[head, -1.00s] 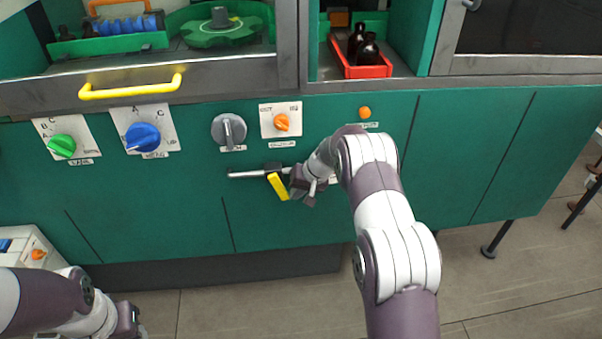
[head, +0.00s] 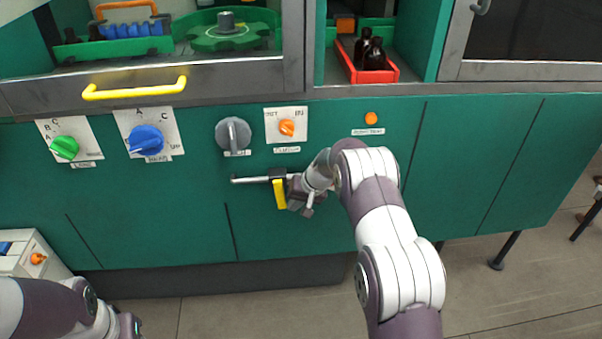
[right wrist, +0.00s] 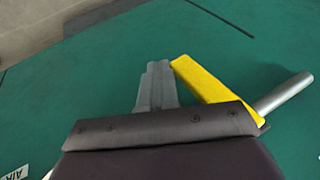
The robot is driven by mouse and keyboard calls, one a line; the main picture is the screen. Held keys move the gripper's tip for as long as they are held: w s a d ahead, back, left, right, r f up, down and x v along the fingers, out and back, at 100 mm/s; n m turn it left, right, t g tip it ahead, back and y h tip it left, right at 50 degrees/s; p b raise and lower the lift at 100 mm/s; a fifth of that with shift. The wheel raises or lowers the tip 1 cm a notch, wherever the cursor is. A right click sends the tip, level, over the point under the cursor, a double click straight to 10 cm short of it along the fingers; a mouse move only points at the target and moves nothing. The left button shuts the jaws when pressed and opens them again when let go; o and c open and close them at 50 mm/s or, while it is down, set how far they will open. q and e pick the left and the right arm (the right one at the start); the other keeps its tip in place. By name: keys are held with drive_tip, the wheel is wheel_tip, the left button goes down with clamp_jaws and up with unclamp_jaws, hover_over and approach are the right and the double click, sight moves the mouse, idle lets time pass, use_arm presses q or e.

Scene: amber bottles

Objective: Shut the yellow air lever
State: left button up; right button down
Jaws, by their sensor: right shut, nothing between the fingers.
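The yellow air lever (head: 279,194) hangs almost straight down from a thin grey pipe (head: 250,180) on the green cabinet front. My right gripper (head: 291,194) is shut and empty, just to the right of the lever. In the right wrist view the shut grey fingers (right wrist: 157,85) lie close beside the yellow lever (right wrist: 208,80); I cannot tell whether they touch it. The pipe (right wrist: 284,94) shows there past the lever. My left gripper (head: 130,326) is low at the left, partly cut off by the frame, and its fingers cannot be made out.
Above the lever are a grey knob (head: 233,134), an orange knob (head: 287,128), a blue knob (head: 146,140) and a green knob (head: 65,147). A yellow handle (head: 135,90) sticks out above these. A red tray (head: 385,75) holds dark bottles. The panel below the lever is clear.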

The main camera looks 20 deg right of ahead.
drive_tip(key=p+v, duration=0.1)
drive_tip(key=v, duration=1.1)
drive_tip(key=shift+s+r, duration=0.25)
drive_tip(key=shift+r, duration=0.05)
drive_tip(key=shift+d, duration=0.15)
